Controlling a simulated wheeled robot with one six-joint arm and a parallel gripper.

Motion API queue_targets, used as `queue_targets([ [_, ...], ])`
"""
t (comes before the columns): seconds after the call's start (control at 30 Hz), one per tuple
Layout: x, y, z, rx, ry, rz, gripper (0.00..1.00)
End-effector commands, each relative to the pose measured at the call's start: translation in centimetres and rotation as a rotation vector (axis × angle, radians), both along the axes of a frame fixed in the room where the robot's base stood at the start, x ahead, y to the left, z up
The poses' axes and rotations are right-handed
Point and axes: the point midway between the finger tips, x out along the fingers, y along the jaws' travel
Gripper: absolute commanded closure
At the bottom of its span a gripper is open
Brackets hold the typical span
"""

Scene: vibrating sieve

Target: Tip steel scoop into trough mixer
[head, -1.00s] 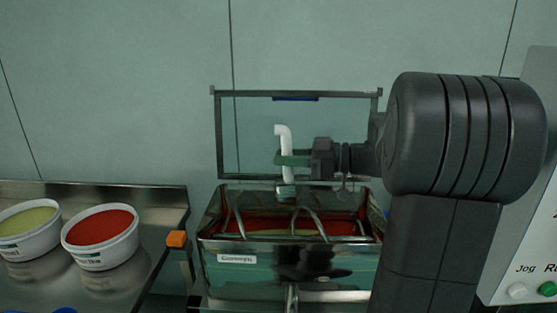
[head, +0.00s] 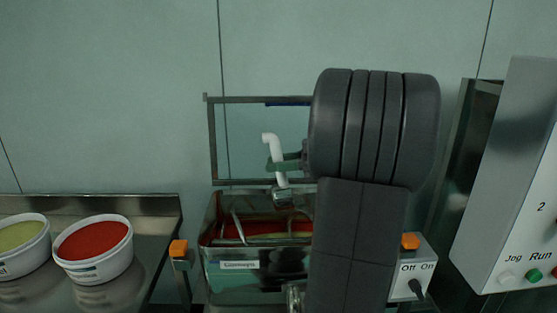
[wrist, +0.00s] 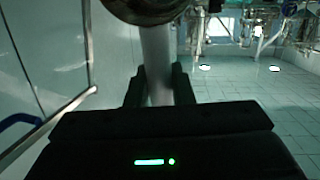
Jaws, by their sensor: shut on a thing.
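The steel scoop (head: 283,196) hangs by its white handle (head: 271,146) above the trough mixer (head: 225,277). In the wrist view the white handle (wrist: 158,60) stands between the fingers, with the scoop's dark round underside (wrist: 150,8) at the top edge. My gripper (head: 283,163) is shut on the handle; it also shows in the wrist view (wrist: 159,88). The trough is open, with red material and curved metal mixing bars inside. The scoop's contents cannot be seen. My arm hides the right part of the trough.
The raised framed lid (head: 210,140) stands behind the trough. A steel table (head: 150,205) at left holds a tub of red material (head: 95,268) and a tub of yellow-green material (head: 22,265). Control boxes (head: 520,200) and (head: 418,285) stand at right.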

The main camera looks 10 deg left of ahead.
Motion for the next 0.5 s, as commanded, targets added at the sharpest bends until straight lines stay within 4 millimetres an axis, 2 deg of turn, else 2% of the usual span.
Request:
queue_targets([
  [0.03, -0.3, 0.8, 0.7, -0.044, -0.016, 0.005, 1.00],
  [0.27, -1.2, 3.4, 0.9, -0.269, -0.094, 0.007, 1.00],
  [0.5, -1.9, 5.3, -0.2, -0.497, -0.166, 0.007, 1.00],
])
